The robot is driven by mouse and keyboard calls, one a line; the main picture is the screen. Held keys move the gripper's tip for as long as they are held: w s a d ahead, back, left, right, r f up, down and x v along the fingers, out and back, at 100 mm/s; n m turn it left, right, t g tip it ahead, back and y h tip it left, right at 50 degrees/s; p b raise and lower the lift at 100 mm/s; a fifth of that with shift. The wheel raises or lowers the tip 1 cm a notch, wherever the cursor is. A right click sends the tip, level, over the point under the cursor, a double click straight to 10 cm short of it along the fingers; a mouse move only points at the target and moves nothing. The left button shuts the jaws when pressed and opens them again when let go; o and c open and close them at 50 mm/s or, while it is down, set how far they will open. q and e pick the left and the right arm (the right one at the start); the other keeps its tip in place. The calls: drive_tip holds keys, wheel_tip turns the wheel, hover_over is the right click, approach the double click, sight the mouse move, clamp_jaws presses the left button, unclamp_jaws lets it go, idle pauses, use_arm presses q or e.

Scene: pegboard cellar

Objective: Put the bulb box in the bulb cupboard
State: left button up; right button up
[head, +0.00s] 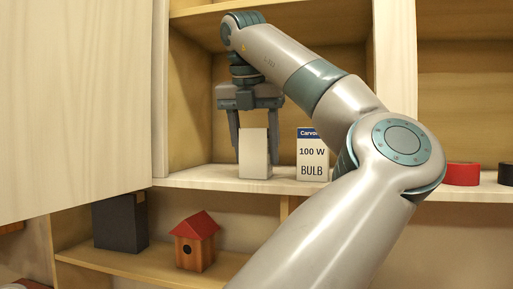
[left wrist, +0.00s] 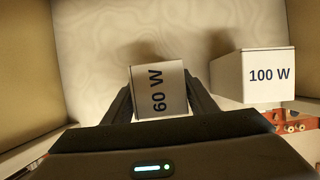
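A small pale box (head: 254,153) stands upright on the middle shelf of a wooden cupboard (head: 196,178). In the left wrist view its top reads 60 W (left wrist: 158,90). My left gripper (head: 254,140) points down with one finger on each side of this box. The fingers lie close along its sides; I cannot tell whether they press on it. A white and blue box marked 100 W BULB (head: 313,158) stands just right of it, apart from the gripper; it also shows in the left wrist view (left wrist: 262,74). My right gripper is not in view.
A large pale wooden panel (head: 75,100) fills the left side. Below are a dark box (head: 119,222) and a red-roofed birdhouse (head: 195,245). A red roll (head: 462,174) sits on the shelf at right. My arm crosses the front right.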

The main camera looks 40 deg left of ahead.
use_arm(q)
drive_tip(key=shift+o, duration=0.7)
drive_tip(key=shift+r, duration=0.55)
drive_tip(key=v, duration=0.6)
drive_tip(key=shift+s+d+r, duration=0.15)
drive_tip(key=shift+s+r, duration=0.15)
drive_tip(key=shift+r, duration=0.1)
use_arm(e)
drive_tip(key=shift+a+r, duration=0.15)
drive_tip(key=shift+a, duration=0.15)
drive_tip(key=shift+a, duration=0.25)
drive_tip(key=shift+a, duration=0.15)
